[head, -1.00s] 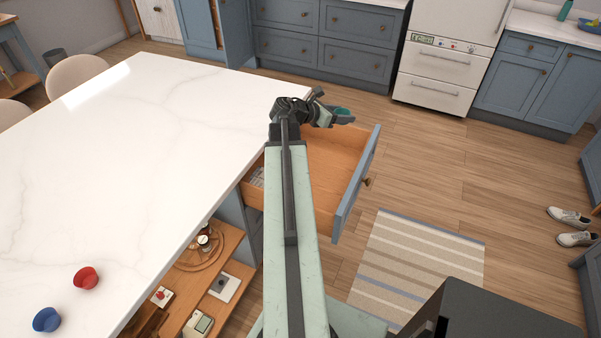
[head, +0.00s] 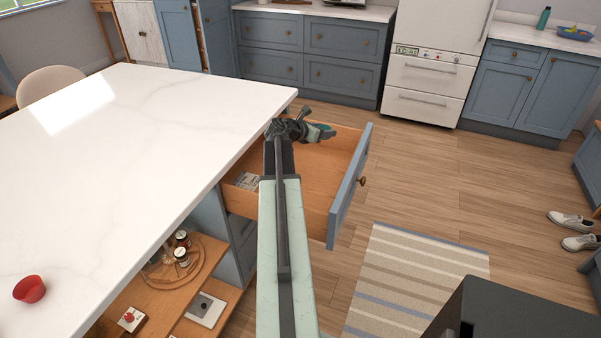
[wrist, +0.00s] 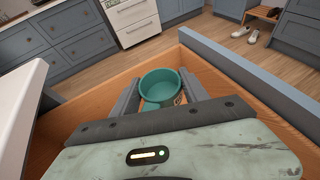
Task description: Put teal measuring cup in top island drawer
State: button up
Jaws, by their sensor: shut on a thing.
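The teal measuring cup (wrist: 160,86) is between the two fingers of my gripper (wrist: 158,95) in the wrist view. My gripper is shut on it, and the cup's open top shows. In the head view my gripper (head: 323,133) is over the far part of the open top island drawer (head: 330,190), and the cup is mostly hidden by the gripper. In the wrist view the wooden drawer walls (wrist: 98,105) surround the cup. I cannot tell whether the cup touches the drawer floor.
A small patterned item (head: 247,181) lies in the drawer's near left part. A striped rug (head: 415,280) lies on the floor at right.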

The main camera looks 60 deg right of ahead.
jog(key=shift+f+b, duration=4.7)
jog(key=shift+f, duration=0.5)
jog(key=o, duration=1.4)
jog(key=shift+c, duration=0.2)
jog(key=shift+r, duration=0.15)
jog(key=shift+r+p, duration=0.35)
jog(key=shift+p, duration=0.2)
jog(key=p+v, duration=0.5)
jog(key=v, duration=0.7)
jog(key=shift+r, duration=0.15)
